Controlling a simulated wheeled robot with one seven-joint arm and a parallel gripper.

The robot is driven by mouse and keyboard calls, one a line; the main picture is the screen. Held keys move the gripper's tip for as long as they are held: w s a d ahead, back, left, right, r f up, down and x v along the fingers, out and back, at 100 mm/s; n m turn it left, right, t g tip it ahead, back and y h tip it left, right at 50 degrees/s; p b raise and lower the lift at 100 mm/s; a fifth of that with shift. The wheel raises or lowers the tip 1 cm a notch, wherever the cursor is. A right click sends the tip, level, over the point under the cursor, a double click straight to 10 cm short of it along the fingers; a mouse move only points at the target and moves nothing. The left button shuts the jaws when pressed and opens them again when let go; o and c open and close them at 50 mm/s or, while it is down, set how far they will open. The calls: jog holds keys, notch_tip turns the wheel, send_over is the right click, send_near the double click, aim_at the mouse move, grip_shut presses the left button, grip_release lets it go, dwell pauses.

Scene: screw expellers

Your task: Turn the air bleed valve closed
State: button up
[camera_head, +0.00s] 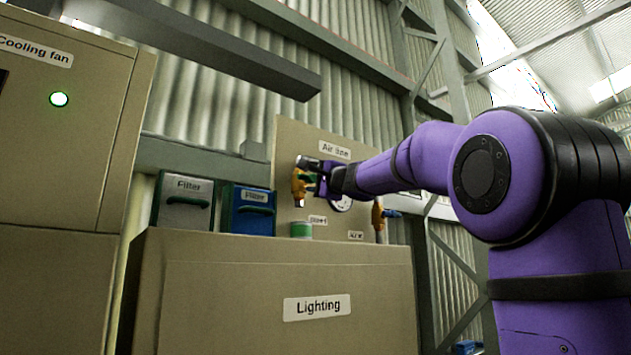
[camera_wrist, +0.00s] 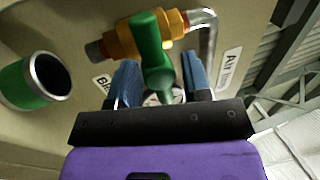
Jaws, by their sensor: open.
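The bleed valve has an orange-yellow body (camera_wrist: 176,22) and a green lever handle (camera_wrist: 152,55). In the head view the valve (camera_head: 298,187) is on the left part of the air line panel (camera_head: 290,140), above a partly legible label that seems to read "Bleed" (camera_head: 318,220). My gripper (camera_wrist: 161,68) is open. Its two blue fingers stand on either side of the green handle, with a visible gap on the right side; contact on the left is unclear. In the head view my gripper (camera_head: 322,178) is at the valve and partly covers it.
A green cup-like part (camera_wrist: 48,78) sits below the valve, also in the head view (camera_head: 301,230). A gauge (camera_head: 342,204) is partly hidden behind my arm. A second valve (camera_head: 378,215) with a blue handle is to the right. The Lighting cabinet (camera_head: 250,270) stands in front.

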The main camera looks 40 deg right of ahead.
jog(key=v, duration=1)
jog(key=shift+s, duration=0.4)
jog(key=shift+f, duration=0.1)
jog(key=s+a+f+n+g+y, duration=0.2)
jog(key=s+a+f+n+g, duration=0.35)
jog(key=a+f, duration=0.4)
jog(key=s+a+f+n+g+y, duration=0.2)
jog(key=s+a+f+n+g, duration=0.35)
jog(key=f, duration=0.75)
jog(key=s+a+f+n+g+h, duration=0.1)
jog(key=s+f+n+g+h, duration=0.1)
jog(key=s+f, duration=0.4)
jog(key=s+a+f+n+g+h, duration=0.1)
jog(key=s+f+n, duration=0.3)
jog(key=f, duration=1.1)
jog(key=s+g+h, duration=0.1)
jog(key=s, duration=0.2)
jog(key=shift+n+g+h, duration=0.4)
jog(key=shift+o, duration=0.2)
jog(key=shift+s, duration=0.1)
